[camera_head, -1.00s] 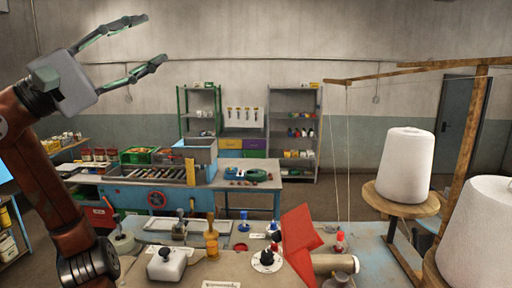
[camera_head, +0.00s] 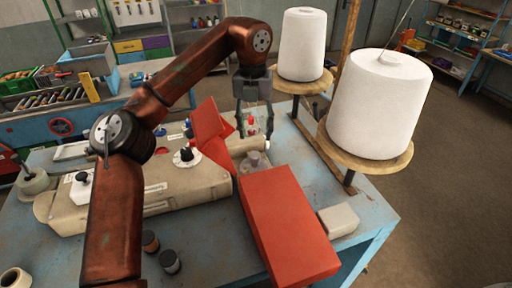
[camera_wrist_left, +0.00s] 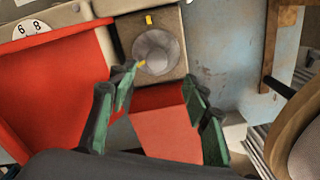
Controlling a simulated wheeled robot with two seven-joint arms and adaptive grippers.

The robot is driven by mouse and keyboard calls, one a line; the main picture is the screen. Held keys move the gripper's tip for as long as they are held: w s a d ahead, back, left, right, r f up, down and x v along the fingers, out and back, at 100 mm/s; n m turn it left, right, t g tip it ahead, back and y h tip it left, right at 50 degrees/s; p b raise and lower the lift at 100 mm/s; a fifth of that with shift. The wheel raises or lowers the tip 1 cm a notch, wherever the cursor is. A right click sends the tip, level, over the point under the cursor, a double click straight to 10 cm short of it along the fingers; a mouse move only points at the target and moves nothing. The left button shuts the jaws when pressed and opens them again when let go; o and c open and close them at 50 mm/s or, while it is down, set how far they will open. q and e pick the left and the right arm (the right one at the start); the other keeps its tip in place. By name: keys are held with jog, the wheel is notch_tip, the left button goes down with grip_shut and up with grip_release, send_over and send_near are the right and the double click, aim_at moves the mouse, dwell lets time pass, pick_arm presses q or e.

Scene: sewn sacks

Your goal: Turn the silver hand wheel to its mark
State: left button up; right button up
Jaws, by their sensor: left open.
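The silver hand wheel (camera_wrist_left: 163,42) shows in the left wrist view as a round grey knob on the machine's beige end. A yellow mark on the wheel (camera_wrist_left: 140,63) lies at its lower left. A separate yellow mark (camera_wrist_left: 149,20) sits on the beige body above the wheel; the two are apart. In the head view the wheel (camera_head: 254,164) is partly hidden by my gripper and the red part. My left gripper (camera_head: 256,136) is open and empty just above the wheel; its fingers (camera_wrist_left: 160,88) point toward it. My right gripper is out of view.
A large red block (camera_head: 285,215) and red folded panel (camera_head: 208,128) stand close beside the wheel. White thread cones (camera_head: 302,45) (camera_head: 375,105) are on wooden discs at right.

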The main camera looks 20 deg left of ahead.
aim_at(254, 154)
pick_arm(q)
jog(key=shift+s+f+n, duration=0.1)
jog(key=shift+f+n, duration=0.2)
jog(key=shift+f, duration=0.05)
jog(key=shift+a+f+p, duration=0.15)
jog(key=shift+f+p, duration=1.05)
jog(key=shift+f, duration=2.65)
jog(key=c, duration=1.2)
